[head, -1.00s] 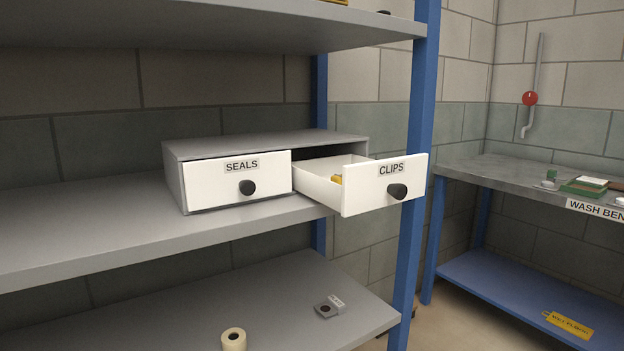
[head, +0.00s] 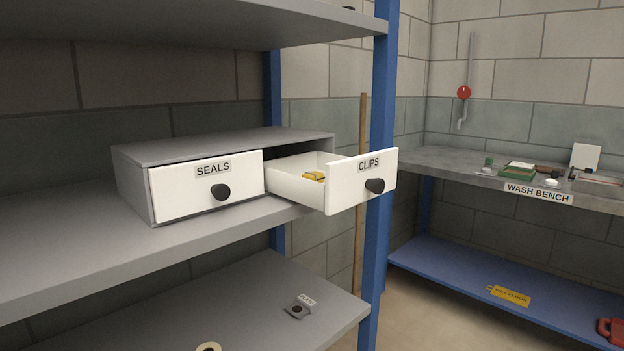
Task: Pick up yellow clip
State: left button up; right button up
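A yellow clip (head: 315,176) lies inside the pulled-out white CLIPS drawer (head: 345,193). Only part of it shows above the drawer's side wall, and I cannot tell whether there is more than one. The drawer sits at the right of a grey two-drawer cabinet (head: 220,146) on the middle shelf. Neither of my grippers is in view.
The SEALS drawer (head: 190,195) is shut. A blue shelf post (head: 383,120) stands right behind the open drawer's front. A small grey labelled block (head: 298,309) sits on the lower shelf (head: 235,308). The wash bench (head: 450,166) stands at the right with several items on it.

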aim_at(318, 177)
jog(key=i+l+u, duration=0.25)
jog(key=i+l, duration=0.2)
jog(key=l, duration=0.2)
jog(key=i+l+u, duration=0.15)
jog(key=l, duration=0.2)
jog(key=i+l+u, duration=0.15)
jog(key=l, duration=0.25)
jog(key=i+l+u, duration=0.1)
jog(key=l, duration=0.3)
jog(key=i+l+u, duration=0.15)
jog(key=l, duration=0.25)
jog(key=i, duration=0.1)
